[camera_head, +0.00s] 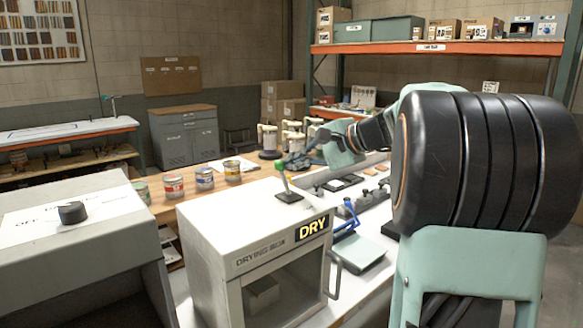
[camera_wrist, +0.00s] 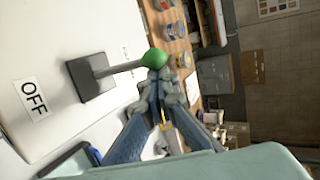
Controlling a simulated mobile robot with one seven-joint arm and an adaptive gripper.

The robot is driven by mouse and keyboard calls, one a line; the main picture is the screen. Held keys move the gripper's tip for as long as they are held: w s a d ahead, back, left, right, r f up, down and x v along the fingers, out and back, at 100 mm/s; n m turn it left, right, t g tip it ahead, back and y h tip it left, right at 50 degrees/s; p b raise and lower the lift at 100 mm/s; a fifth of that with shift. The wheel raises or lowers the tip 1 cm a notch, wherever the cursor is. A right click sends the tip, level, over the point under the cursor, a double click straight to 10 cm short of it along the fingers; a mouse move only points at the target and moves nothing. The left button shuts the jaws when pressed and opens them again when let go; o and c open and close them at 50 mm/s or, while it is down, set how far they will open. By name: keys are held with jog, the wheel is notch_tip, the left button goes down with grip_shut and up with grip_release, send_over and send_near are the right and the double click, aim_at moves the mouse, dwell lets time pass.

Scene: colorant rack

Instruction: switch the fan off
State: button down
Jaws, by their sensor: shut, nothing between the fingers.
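The drying box (camera_head: 240,240) with a DRY sign stands in the front middle of the head view. On its top is a lever with a green ball knob (camera_head: 280,167) on a dark base plate (camera_head: 289,197). In the wrist view the green knob (camera_wrist: 154,58) sits at the end of a grey stem, which leans away from the OFF label (camera_wrist: 35,97). My gripper (camera_wrist: 155,82) is shut and empty, its fingertips right by the knob; I cannot tell whether they touch. In the head view my gripper (camera_head: 288,162) is just behind the knob.
A grey box with a black dial (camera_head: 72,212) stands at the left. Several paint cans (camera_head: 205,178) line the wooden bench behind. A blue-handled scale-like item (camera_head: 362,252) and small dark items lie right of the drying box.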

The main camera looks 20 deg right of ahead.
jog(key=shift+s+d+t+y+b, duration=0.2)
jog(key=shift+s+t+y+b, duration=0.3)
jog(key=shift+b, duration=1.55)
jog(key=shift+w+f+b, duration=0.1)
jog(key=shift+b, duration=0.3)
jog(key=t+b, duration=0.1)
jog(key=b, duration=0.2)
jog(key=s+t+b, duration=0.1)
jog(key=b, duration=0.2)
jog(key=shift+s+d+f+b, duration=0.1)
jog(key=shift+d+f+b, duration=0.15)
jog(key=shift+b, duration=0.15)
jog(key=s+t+y+b, duration=0.1)
jog(key=b, duration=0.4)
jog(key=s+n+t+y+b, duration=0.1)
jog(key=t+b, duration=0.1)
jog(key=b, duration=0.3)
jog(key=shift+s+d, duration=0.15)
jog(key=shift+d, duration=0.2)
jog(key=shift+s+d+b, duration=0.15)
jog(key=shift+s+b, duration=0.25)
jog(key=shift+b, duration=0.65)
jog(key=shift+s+d+f+b, duration=0.2)
jog(key=shift+s+b, duration=0.35)
jog(key=shift+b, duration=0.1)
jog(key=shift+s, duration=0.1)
